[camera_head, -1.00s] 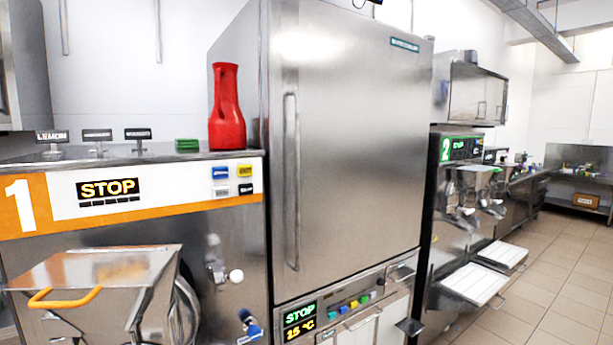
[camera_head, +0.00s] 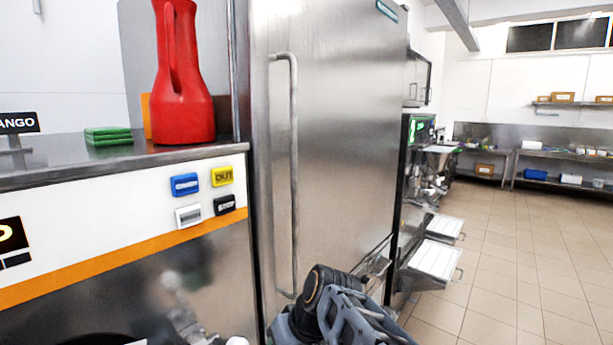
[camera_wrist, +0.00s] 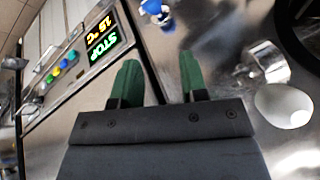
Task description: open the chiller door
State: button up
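The chiller is the tall steel cabinet in the middle of the head view. Its door (camera_head: 345,130) looks shut, with a long vertical bar handle (camera_head: 294,170) along its left edge. My arm shows at the bottom of the head view, in front of the door's lower part; my gripper is out of that view. In the wrist view my gripper (camera_wrist: 160,75) has two green fingers spread apart with nothing between them. Below the door, the chiller's control panel (camera_wrist: 75,65) with a lit STOP display shows at the left of the wrist view. The handle does not show there.
The orange-striped batch freezer (camera_head: 120,230) stands close on the left, with a red jug (camera_head: 180,80) on top. A white knob (camera_wrist: 283,105) is near my gripper. Another machine with white trays (camera_head: 437,258) is to the right. Tiled floor (camera_head: 520,260) is open there.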

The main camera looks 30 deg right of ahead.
jog(key=w+d+r+n+t+y, duration=0.3)
jog(key=d+r+t, duration=0.2)
jog(key=d+r, duration=0.65)
jog(key=w+d+r+n+t+y, duration=0.25)
jog(key=d+r+t, duration=0.35)
jog(key=r, duration=1)
jog(key=p+x, duration=0.5)
jog(key=x, duration=0.8)
jog(key=shift+s+a+r+n+y, duration=0.15)
jog(key=shift+a+r+n+y, duration=0.2)
jog(key=shift+a+n, duration=0.1)
jog(key=shift+c, duration=0.5)
grip_shut()
